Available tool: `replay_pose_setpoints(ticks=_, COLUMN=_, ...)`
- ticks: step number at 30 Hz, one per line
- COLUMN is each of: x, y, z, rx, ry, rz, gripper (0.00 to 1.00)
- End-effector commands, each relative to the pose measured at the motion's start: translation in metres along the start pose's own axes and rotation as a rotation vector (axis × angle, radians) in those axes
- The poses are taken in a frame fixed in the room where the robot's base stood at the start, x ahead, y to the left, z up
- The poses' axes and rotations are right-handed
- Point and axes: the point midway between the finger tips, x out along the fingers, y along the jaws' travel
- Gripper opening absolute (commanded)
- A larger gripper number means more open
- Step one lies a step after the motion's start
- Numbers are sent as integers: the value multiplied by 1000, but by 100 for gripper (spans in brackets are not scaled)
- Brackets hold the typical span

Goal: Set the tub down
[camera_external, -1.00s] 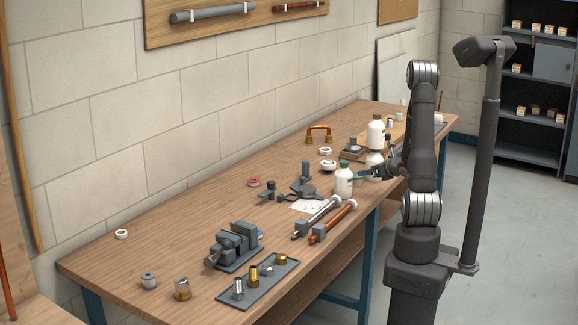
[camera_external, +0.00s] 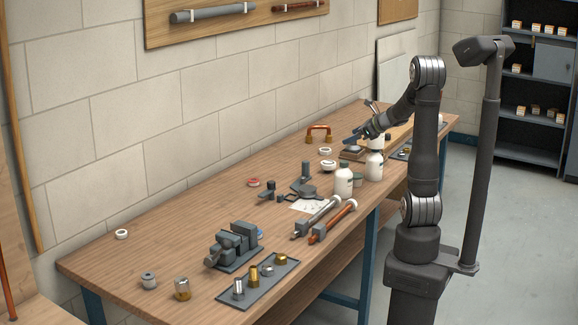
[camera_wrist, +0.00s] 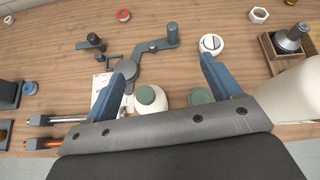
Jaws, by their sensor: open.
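A small tub with a dark green lid (camera_external: 357,179) stands on the bench between two white bottles; its lower part is mostly hidden. In the wrist view its lid (camera_wrist: 200,97) shows beside the right finger, with the body out of sight. My gripper (camera_external: 361,124) is raised above the bench, beyond and clear of the tub. In the wrist view my gripper (camera_wrist: 163,67) has its blue fingers spread wide with nothing held between them.
A white bottle (camera_external: 343,184) stands left of the tub and another bottle (camera_external: 374,168) right of it. Two pipes (camera_external: 325,218), a vise (camera_external: 234,247) and a tray of fittings (camera_external: 275,283) lie nearer. The bench's wall side has free room.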

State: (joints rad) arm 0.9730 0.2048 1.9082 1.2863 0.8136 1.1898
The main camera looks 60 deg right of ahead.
Motion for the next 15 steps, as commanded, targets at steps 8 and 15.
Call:
replay_pose_setpoints(ticks=8, x=41, y=38, z=4, rx=-312, ry=262, rz=325, gripper=82)
replay_pose_setpoints(ticks=15, x=54, y=39, z=-6, rx=-561, ry=590, rz=495, gripper=82)
